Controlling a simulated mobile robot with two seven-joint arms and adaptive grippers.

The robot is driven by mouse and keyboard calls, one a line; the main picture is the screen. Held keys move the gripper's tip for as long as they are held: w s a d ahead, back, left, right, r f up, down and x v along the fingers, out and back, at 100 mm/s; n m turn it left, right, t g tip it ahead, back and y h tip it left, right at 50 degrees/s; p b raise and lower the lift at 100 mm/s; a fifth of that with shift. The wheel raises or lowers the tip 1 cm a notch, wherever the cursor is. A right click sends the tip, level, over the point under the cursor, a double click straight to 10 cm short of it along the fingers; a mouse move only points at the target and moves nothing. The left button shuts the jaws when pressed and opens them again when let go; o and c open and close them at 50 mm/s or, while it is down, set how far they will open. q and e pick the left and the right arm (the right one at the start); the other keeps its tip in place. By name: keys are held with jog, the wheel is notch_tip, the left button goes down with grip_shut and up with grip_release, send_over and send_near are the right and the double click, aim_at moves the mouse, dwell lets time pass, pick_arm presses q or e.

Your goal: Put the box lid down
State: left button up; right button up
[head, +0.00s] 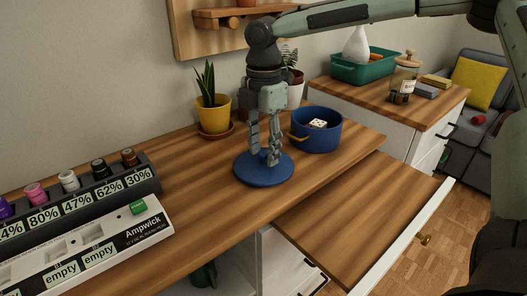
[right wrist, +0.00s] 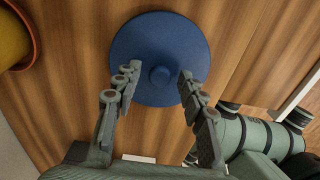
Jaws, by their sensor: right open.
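The box lid is a round blue disc (head: 247,172) with a small knob in its middle. In the head view it lies flat on the wooden desk, left of the blue round box (head: 318,136), which is uncovered and has a white die (head: 318,123) in it. My right gripper (head: 267,158) points down over the lid. In the right wrist view its open fingers (right wrist: 158,75) stand on either side of the lid's knob (right wrist: 160,74), with gaps showing between fingers and knob. My left gripper is in neither view.
A yellow pot with a plant (head: 213,115) stands behind the lid. A rack with labelled bottles (head: 95,190) and a white Ampwick unit (head: 100,245) are at the left. A lower wooden pull-out surface (head: 350,215) is at the right. Desk in front of the lid is clear.

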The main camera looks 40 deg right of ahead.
aim_at(263, 153)
notch_tip(263, 153, up, 11)
dwell(0.7)
jog(key=shift+r, duration=0.1)
